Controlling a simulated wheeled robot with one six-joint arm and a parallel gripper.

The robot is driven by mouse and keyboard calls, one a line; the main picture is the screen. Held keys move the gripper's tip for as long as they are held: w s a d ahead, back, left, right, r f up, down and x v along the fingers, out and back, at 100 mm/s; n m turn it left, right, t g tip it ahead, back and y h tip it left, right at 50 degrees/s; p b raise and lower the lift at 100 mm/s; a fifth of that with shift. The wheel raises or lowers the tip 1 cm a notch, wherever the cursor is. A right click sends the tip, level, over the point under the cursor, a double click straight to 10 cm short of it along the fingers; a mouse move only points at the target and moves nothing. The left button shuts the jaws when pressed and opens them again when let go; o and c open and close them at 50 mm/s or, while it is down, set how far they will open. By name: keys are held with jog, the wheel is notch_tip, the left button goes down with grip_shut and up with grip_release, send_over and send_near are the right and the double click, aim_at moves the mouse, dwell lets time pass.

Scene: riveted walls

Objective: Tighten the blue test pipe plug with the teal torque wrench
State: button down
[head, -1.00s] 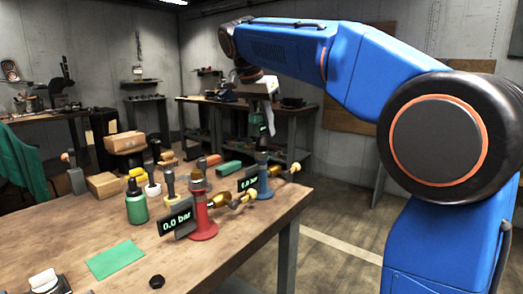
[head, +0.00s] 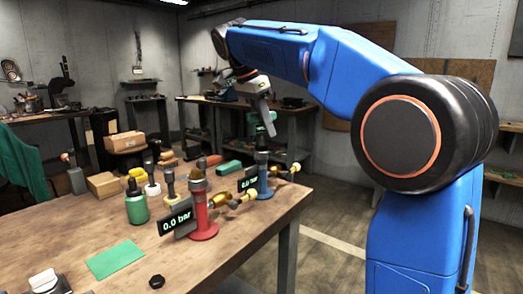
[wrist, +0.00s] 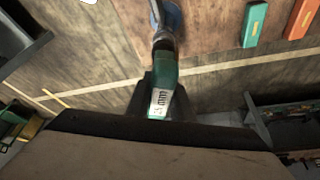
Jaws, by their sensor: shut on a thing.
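My gripper (head: 266,112) is above the far right of the workbench in the head view, shut on the teal torque wrench (head: 270,128). In the wrist view the wrench (wrist: 164,68) sits between my gripper's fingers (wrist: 161,92), with a small display on its handle. The blue test pipe (head: 264,183) stands upright on the bench below, beside a display reading 0.0 bar. Its blue base (wrist: 171,16) shows in the wrist view past the wrench's dark head. The plug is largely hidden at the pipe's top, and I cannot tell if the wrench touches it.
A red test pipe (head: 202,212) with its own 0.0 bar display stands nearer on the bench. A green bottle (head: 137,207), cardboard box (head: 104,185), green mat (head: 115,259) and black nut (head: 157,282) are to the left. A teal block (head: 230,167) lies behind the pipes.

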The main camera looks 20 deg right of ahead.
jog(key=shift+s+m+g, duration=0.15)
jog(key=shift+m+g, duration=0.35)
jog(key=shift+m, duration=0.7)
jog(key=shift+s+m+g, duration=0.1)
jog(key=shift+m+g, duration=0.3)
jog(key=shift+m, duration=0.7)
jog(key=shift+r, duration=1.5)
